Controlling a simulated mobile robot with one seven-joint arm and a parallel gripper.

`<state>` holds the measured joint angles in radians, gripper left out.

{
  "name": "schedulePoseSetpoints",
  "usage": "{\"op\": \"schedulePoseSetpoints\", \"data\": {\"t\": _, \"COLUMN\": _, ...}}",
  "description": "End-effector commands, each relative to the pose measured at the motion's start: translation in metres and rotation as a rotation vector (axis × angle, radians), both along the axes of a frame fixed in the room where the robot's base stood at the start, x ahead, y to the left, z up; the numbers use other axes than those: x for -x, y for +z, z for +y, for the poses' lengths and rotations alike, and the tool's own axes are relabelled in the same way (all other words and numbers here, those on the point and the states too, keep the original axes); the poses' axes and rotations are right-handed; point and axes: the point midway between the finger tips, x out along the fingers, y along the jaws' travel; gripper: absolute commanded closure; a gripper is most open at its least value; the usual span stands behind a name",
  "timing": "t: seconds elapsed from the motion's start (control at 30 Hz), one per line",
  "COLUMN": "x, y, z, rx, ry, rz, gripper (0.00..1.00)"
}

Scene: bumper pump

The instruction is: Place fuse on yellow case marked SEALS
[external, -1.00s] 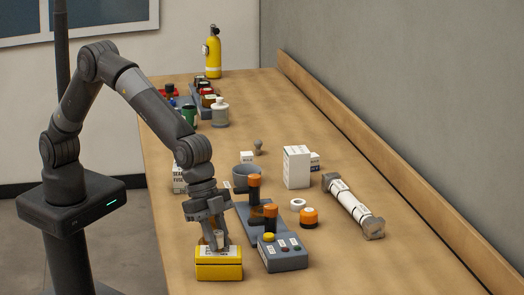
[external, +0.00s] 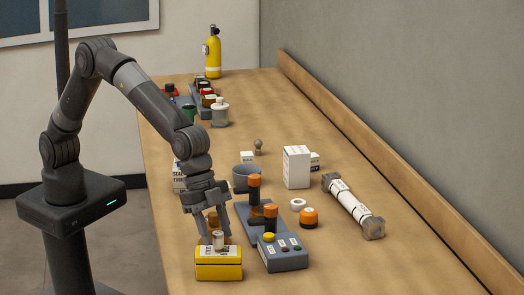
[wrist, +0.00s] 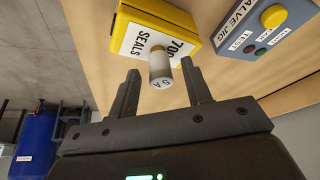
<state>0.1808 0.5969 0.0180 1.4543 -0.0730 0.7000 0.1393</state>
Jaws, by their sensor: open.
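The yellow case (external: 219,270) stands at the near left edge of the bench; in the wrist view its white label (wrist: 146,44) reads SEALS. The fuse (external: 218,239), a small pale cylinder with metal ends, stands upright on top of the case. It also shows in the wrist view (wrist: 161,66), its near end marked 5 A. My gripper (external: 213,240) is open just behind and above the case. In the wrist view its two fingers (wrist: 161,84) are spread on either side of the fuse, apart from it.
A grey valve jig box (external: 283,254) with a yellow button stands right of the case. Orange-capped posts (external: 254,187) rise on a grey plate behind it. A white tube (external: 353,206) lies at right.

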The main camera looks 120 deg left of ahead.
Motion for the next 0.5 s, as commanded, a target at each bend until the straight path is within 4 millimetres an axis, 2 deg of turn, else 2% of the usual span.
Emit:
{"op": "schedulePoseSetpoints", "data": {"t": 0.3, "x": 0.025, "y": 0.065, "z": 0.007, "rx": 0.001, "ry": 0.0, "rz": -0.003, "gripper": 0.55}}
{"op": "schedulePoseSetpoints", "data": {"t": 0.5, "x": 0.035, "y": 0.088, "z": 0.009, "rx": 0.0, "ry": 0.0, "rz": 0.0, "gripper": 0.55}}
